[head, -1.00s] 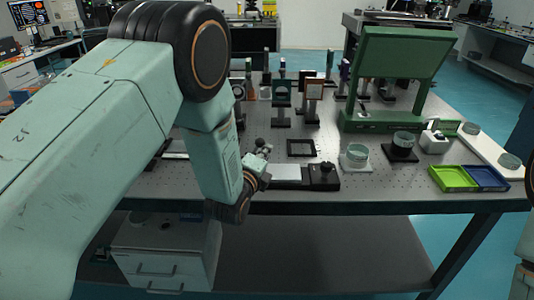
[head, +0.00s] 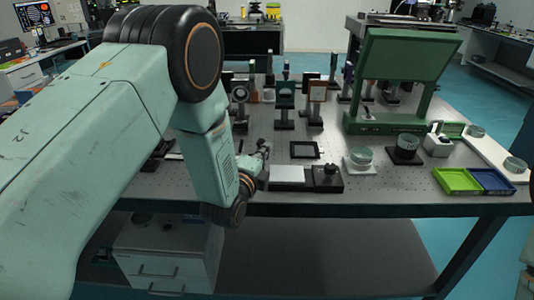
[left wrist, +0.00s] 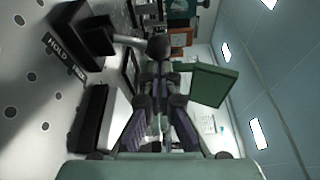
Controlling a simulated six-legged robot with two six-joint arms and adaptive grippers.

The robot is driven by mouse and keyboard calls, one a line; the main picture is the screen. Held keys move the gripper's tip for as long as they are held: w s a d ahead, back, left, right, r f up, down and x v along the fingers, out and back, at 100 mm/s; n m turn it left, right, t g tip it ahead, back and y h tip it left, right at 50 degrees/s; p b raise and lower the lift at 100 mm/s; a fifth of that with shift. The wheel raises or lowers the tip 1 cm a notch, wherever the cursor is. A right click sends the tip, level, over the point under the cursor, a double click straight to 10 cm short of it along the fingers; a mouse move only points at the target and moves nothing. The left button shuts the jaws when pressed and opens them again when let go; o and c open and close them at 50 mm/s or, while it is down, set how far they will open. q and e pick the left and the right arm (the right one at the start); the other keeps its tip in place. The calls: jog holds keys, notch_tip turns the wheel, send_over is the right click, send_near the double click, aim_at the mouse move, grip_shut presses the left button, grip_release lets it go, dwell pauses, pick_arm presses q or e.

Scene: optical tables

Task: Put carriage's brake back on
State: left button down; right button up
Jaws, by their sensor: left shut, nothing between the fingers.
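The carriage rail (head: 288,174), with a pale plate and a black block with a knob (head: 327,174) at its right end, lies near the table's front edge. My left gripper (head: 262,152) is just left of the rail, partly hidden by my wrist. In the left wrist view, the shut, empty fingers (left wrist: 160,78) point at a dark ball knob (left wrist: 158,46) on a pale lever rod (left wrist: 130,41). The rod comes from a black block beside a HOLD label (left wrist: 57,47). I cannot tell whether the fingertips touch the knob. My right gripper is out of view.
A black square frame (head: 305,150), round glass dishes (head: 360,156) and upright optic mounts (head: 284,92) stand behind the rail. A green panel (head: 402,60) stands at the back right. Green (head: 455,181) and blue (head: 490,180) trays lie at the right front.

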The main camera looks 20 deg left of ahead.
pick_arm(q)
jog(key=a+n, duration=0.1)
jog(key=n+t+b, duration=0.1)
jog(key=n, duration=0.1)
jog(key=a+n, duration=0.1)
jog(key=n, duration=0.1)
jog(key=shift+s+a+r+t, duration=0.3)
jog(key=shift+s+r, duration=0.05)
jog(key=shift+r, duration=0.05)
jog(key=shift+a, duration=0.3)
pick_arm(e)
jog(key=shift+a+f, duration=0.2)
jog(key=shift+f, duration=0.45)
pick_arm(q)
jog(key=shift+r, duration=0.1)
